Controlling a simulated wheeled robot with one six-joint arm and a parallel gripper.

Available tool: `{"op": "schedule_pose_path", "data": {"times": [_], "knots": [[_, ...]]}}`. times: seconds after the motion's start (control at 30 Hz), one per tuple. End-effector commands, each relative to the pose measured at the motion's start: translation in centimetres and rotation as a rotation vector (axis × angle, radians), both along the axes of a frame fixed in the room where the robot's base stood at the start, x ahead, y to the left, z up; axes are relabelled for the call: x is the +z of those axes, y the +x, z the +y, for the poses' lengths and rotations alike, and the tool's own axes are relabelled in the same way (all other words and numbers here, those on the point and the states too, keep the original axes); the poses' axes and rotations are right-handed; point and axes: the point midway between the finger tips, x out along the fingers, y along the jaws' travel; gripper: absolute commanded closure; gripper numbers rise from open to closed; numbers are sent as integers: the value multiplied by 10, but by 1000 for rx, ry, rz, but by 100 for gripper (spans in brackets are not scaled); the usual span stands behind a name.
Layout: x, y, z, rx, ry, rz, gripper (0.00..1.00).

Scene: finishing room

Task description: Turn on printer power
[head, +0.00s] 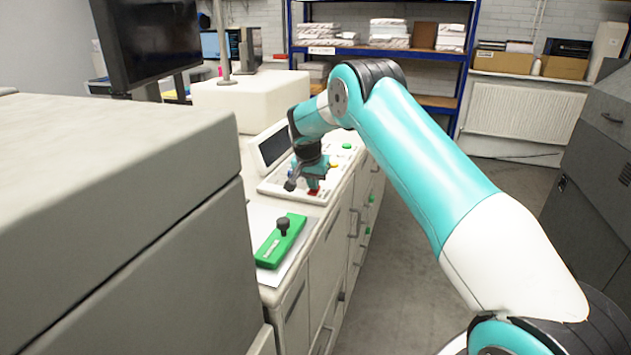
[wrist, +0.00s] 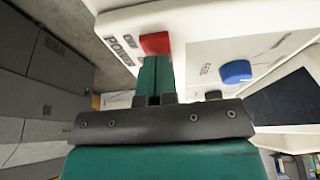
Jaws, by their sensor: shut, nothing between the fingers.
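The printer's control panel (head: 272,184) is a white console on a counter, with a tilted dark screen (head: 273,147). A red power button (wrist: 155,43) sits on it, with lettering that reads POWER beside it in the wrist view. The red button also shows in the head view (head: 313,192), just below my gripper. My gripper (wrist: 153,62) is shut and empty, its green fingertips at the red button's edge. I cannot tell whether they touch it. A blue button (wrist: 236,71) lies to the right in the wrist view. A green button (head: 347,146) and a yellow one (head: 333,165) lie further back on the panel.
A green block with a black knob (head: 281,240) lies on the counter in front of the panel. A large grey machine (head: 120,220) fills the left side. A monitor (head: 150,40) stands behind it. Blue shelving (head: 380,52) is at the back. The floor aisle (head: 420,210) is clear.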

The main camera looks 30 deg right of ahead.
Motion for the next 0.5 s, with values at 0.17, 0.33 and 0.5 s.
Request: {"op": "schedule_pose_path", "data": {"times": [0.17, 0.33, 0.5], "knots": [[2, 0, -1, -2, -1, -3, 100], [17, 0, -1, -2, -1, -5, 100], [51, -2, 2, -3, 0, -4, 100]]}}
